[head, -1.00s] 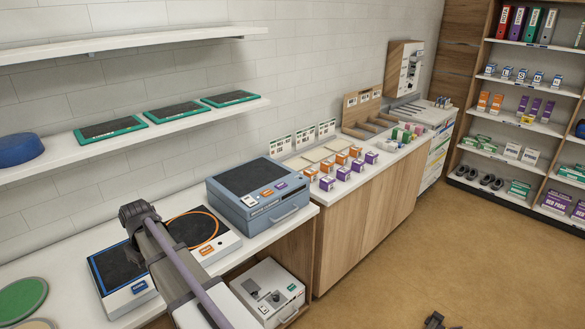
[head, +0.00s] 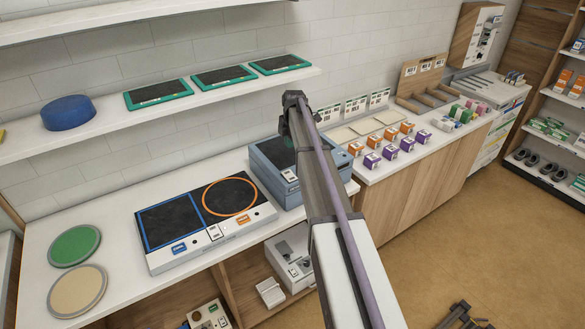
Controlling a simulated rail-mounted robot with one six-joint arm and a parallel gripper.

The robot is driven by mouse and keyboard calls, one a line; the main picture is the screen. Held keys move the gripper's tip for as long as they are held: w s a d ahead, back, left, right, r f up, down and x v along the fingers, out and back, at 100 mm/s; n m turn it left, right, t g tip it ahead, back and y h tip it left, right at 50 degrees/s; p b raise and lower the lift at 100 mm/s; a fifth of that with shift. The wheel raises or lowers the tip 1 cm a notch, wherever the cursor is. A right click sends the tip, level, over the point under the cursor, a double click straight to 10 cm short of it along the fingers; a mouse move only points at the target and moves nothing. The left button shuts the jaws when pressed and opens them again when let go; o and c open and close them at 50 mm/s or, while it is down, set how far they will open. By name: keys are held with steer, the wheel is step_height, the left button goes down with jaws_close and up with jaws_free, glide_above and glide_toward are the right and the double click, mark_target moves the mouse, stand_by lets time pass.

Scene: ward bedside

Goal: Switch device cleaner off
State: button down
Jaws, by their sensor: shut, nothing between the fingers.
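The blue-grey box-shaped machine (head: 268,175), which I take to be the device cleaner, stands on the white counter right of the two-zone pad unit. A small white switch piece (head: 289,174) shows at its front left corner; its position is too small to read. My arm crosses in front of the machine and covers much of its top, its front and the handle side. The far end of my arm is over the machine. My gripper is hidden behind the arm, so I cannot see its fingers or any contact.
The pad unit (head: 205,222) with blue and orange outlines lies left of the machine. Green (head: 75,246) and beige (head: 78,291) discs lie at the counter's left. A wall shelf (head: 225,88) holds tablets and a blue round object. Small boxes (head: 390,146) stand to the right.

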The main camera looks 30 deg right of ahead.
mark_target(289, 173)
steer(key=f+b, duration=0.4)
steer(key=w+f+b, duration=0.1)
steer(key=f+b, duration=0.9)
steer(key=shift+w, duration=0.3)
steer(key=shift+w+f+b, duration=0.1)
steer(key=shift+f+b, duration=0.25)
steer(key=shift+b, duration=0.05)
steer(key=shift+a+r, duration=0.1)
steer(key=shift+r, duration=0.15)
steer(key=shift+s, duration=0.25)
